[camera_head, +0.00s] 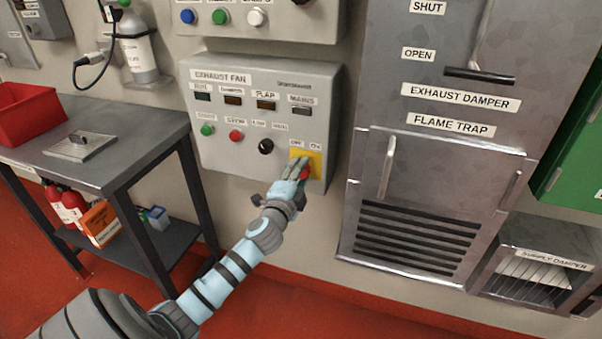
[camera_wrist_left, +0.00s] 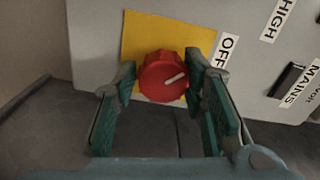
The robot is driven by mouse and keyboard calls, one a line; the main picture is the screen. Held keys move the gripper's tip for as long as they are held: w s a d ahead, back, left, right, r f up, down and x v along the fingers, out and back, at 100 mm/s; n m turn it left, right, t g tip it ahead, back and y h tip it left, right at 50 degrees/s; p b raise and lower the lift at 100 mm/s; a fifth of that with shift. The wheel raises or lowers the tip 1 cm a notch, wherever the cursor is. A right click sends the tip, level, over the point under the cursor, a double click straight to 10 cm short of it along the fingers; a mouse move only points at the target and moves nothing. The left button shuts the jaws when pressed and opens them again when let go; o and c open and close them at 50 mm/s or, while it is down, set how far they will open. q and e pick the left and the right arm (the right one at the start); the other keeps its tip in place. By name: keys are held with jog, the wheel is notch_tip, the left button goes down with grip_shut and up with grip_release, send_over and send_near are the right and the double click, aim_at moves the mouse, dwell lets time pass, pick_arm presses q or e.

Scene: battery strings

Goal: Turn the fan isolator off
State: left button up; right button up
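The fan isolator is a red rotary knob (camera_wrist_left: 163,77) on a yellow plate (camera_wrist_left: 140,38); the plate also shows at the lower right of the exhaust fan panel in the head view (camera_head: 316,164). The knob's white line points right and slightly up in the left wrist view, toward the OFF label (camera_wrist_left: 225,60). The ON label (camera_head: 316,146) shows in the head view. My left gripper (camera_head: 299,171) is at the knob; in the left wrist view its two fingers (camera_wrist_left: 162,84) stand against opposite sides of it. My right gripper is not in view.
The exhaust fan panel (camera_head: 215,150) carries lamps, buttons and a black selector (camera_head: 265,146) left of the isolator. The exhaust damper cabinet (camera_head: 440,150) stands right. A dark table (camera_head: 125,130) with a red bin (camera_head: 25,115) stands left.

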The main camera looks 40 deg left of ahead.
pick_arm(q)
jog(key=shift+o, duration=0.4)
jog(key=shift+r, duration=0.15)
jog(key=v, duration=1.2)
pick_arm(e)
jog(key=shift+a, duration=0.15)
pick_arm(q)
jog(key=shift+d, duration=0.1)
